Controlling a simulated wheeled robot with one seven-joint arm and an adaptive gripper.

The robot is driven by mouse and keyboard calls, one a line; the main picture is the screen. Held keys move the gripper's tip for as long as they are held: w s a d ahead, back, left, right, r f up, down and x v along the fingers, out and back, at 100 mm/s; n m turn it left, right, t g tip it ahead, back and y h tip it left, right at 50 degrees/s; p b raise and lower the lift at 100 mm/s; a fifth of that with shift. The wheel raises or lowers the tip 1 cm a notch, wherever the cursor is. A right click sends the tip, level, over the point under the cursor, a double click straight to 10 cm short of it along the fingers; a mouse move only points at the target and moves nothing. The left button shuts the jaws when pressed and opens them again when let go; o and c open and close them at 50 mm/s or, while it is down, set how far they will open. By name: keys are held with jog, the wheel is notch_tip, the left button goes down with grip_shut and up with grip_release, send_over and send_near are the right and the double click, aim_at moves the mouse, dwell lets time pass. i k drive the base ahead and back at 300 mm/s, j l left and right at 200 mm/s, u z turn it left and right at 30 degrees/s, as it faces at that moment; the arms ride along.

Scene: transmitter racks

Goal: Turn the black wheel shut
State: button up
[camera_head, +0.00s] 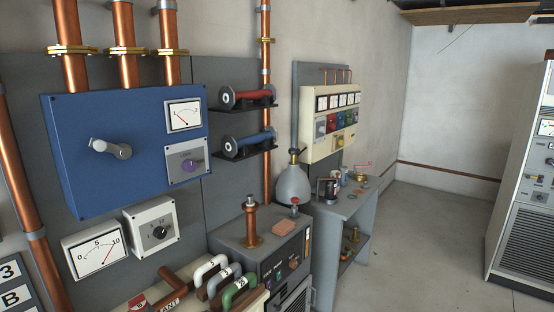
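A small black handle (295,152) sits on the brass neck of a grey bulb-shaped bottle (291,187), near the middle of the view. It may be the black wheel, but it is too small to tell its shape or whether it is open or shut. A round black knob (159,232) is on a white box on the left panel. My gripper is not in view.
A blue wall box (75,160) with a grey lever (110,149) is at left. A grey cabinet (232,246) with a copper post stands before the bottle. A grey bench (335,212) holds small items. Open floor (425,240) lies right, before a white rack (520,235).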

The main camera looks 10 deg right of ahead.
aim_at(292, 151)
jog(key=i+l, duration=0.6)
jog(key=i, duration=0.15)
